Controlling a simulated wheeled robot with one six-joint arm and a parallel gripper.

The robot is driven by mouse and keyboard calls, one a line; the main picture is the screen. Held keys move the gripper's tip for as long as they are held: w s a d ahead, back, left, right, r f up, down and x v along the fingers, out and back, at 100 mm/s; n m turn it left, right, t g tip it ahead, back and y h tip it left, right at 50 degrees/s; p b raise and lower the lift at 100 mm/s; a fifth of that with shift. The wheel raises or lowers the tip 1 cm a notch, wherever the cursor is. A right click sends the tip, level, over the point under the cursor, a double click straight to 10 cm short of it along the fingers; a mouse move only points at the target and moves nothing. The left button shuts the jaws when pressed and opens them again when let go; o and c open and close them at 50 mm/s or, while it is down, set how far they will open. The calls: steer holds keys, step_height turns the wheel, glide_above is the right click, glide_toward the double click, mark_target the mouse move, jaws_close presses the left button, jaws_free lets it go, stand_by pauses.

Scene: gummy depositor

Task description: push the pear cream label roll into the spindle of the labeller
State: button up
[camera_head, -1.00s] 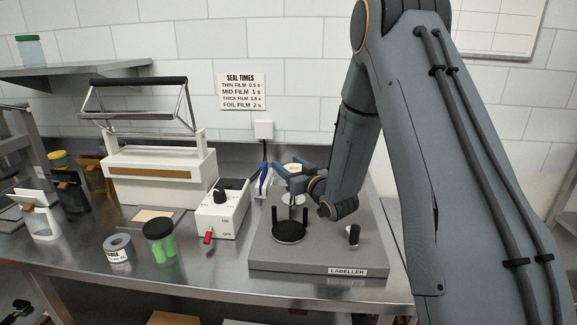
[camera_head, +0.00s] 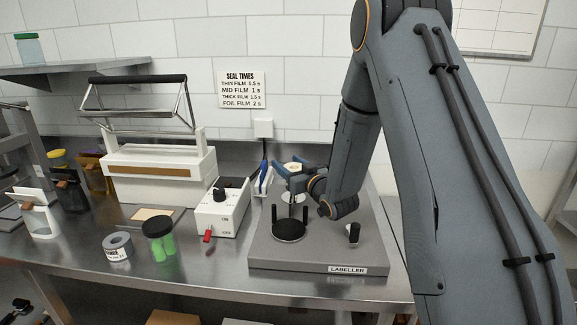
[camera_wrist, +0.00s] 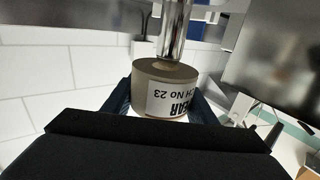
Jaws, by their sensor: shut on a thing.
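The pear cream label roll (camera_wrist: 160,92), a tan cylinder with a white label that reads upside down, sits between the two dark blue fingers of my gripper (camera_wrist: 165,100) in the wrist view. My gripper is shut on it. A shiny metal post, the spindle (camera_wrist: 174,32), meets the roll's end at its core; how far it goes in I cannot tell. In the head view my gripper (camera_head: 292,171) holds the pale roll (camera_head: 291,168) above the back of the grey labeller (camera_head: 318,255), in line with the spindle. The arm partly hides this area.
On the labeller are a black round holder with prongs (camera_head: 289,232) and a small black knob (camera_head: 353,232).

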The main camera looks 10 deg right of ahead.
steer(key=shift+r, duration=0.45)
steer(key=shift+f+b, duration=0.6)
steer(key=shift+f, duration=0.15)
stand_by(1.8)
steer(key=o, duration=1.6)
step_height(320, 180, up, 10)
steer(key=b, duration=0.2)
